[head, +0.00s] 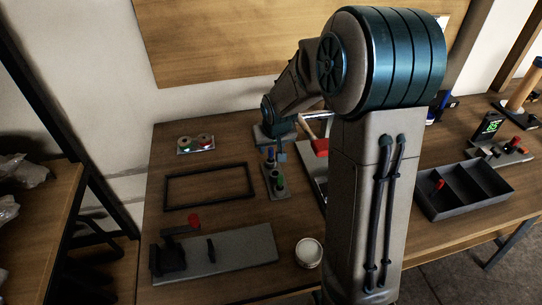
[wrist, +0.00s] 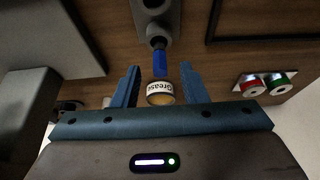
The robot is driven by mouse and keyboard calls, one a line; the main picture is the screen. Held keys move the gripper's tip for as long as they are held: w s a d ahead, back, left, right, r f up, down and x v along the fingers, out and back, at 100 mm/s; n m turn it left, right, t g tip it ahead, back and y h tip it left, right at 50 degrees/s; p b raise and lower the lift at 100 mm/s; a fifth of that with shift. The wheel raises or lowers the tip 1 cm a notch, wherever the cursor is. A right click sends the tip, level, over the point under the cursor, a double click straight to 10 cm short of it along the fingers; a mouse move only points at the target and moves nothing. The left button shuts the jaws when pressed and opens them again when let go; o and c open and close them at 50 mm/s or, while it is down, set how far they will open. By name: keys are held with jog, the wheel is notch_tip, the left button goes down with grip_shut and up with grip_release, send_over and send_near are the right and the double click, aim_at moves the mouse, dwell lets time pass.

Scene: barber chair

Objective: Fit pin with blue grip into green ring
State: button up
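The pin with the blue grip (wrist: 160,62) stands at the near end of a grey block (wrist: 154,18) in the wrist view. In the head view the blue grip (head: 270,158) is small, beside my gripper (head: 280,152). My gripper (wrist: 158,85) is open in the wrist view, with its two blue fingers apart on either side of the line to the pin, and nothing is gripped. The green ring (wrist: 283,79) sits beside a red ring (wrist: 252,86) on a small light plate, right of my gripper. In the head view the plate (head: 196,151) is at the table's back left.
A grease tin (wrist: 160,93) shows between my fingers in the wrist view. An empty dark frame (head: 208,203), a grey fixture plate (head: 232,257) and a white round tin (head: 308,252) lie on the table. A divided dark tray (head: 462,207) stands at right. My arm hides the middle.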

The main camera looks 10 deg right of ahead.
aim_at(271, 157)
jog(key=shift+x, duration=1.3)
jog(key=shift+c, duration=0.3)
grip_shut()
jog(key=shift+r, duration=0.1)
